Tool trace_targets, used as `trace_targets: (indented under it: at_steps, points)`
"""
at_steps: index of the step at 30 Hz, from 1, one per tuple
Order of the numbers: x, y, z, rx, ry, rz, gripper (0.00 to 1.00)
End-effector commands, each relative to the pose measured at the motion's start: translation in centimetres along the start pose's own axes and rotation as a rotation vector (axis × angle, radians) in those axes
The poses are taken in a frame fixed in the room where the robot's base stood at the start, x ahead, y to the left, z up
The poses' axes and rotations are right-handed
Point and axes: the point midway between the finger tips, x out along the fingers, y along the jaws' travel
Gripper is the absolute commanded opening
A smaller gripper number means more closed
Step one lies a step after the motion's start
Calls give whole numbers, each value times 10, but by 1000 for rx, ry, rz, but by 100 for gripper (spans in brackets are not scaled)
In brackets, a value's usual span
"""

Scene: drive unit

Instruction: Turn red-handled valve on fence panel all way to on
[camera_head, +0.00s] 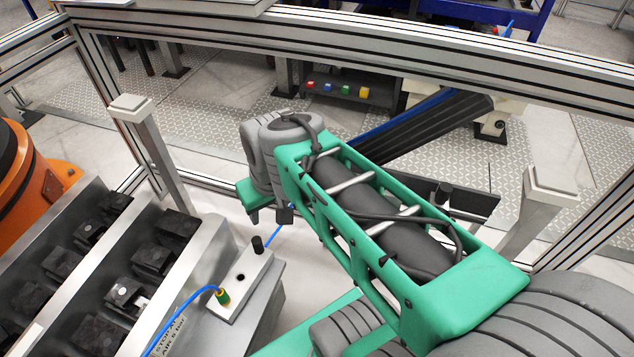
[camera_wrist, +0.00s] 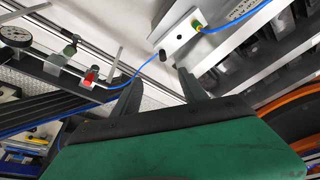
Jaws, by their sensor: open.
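The red-handled valve (camera_wrist: 90,76) shows small in the wrist view, on a dark fence panel (camera_wrist: 50,70) at the upper left. A blue hose runs from beside it. My gripper (camera_wrist: 159,78) is open and empty, its two dark fingers apart. The valve lies left of the fingers in that view, not between them. In the head view the dark panel (camera_head: 475,203) shows partly behind my green arm. The valve's red handle is hidden there. The handle's exact angle is too small to tell.
A pressure gauge (camera_wrist: 14,33) and another fitting (camera_wrist: 72,47) sit on the same panel. A metal block (camera_head: 240,283) with a black knob and blue hose stands near my gripper. Fixture rows (camera_head: 120,250) fill the left. Aluminium fence rails (camera_head: 330,50) cross behind.

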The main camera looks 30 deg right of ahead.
Motion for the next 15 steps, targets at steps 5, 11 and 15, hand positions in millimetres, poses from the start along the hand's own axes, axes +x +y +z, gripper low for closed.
trace_targets:
  at_steps: [5, 11, 15]
  points:
    - [120, 111, -56, 64, 19, 10, 51]
    - [227, 275, -64, 103, 76, 26, 51]
    - [250, 327, -55, 109, 101, 37, 51]
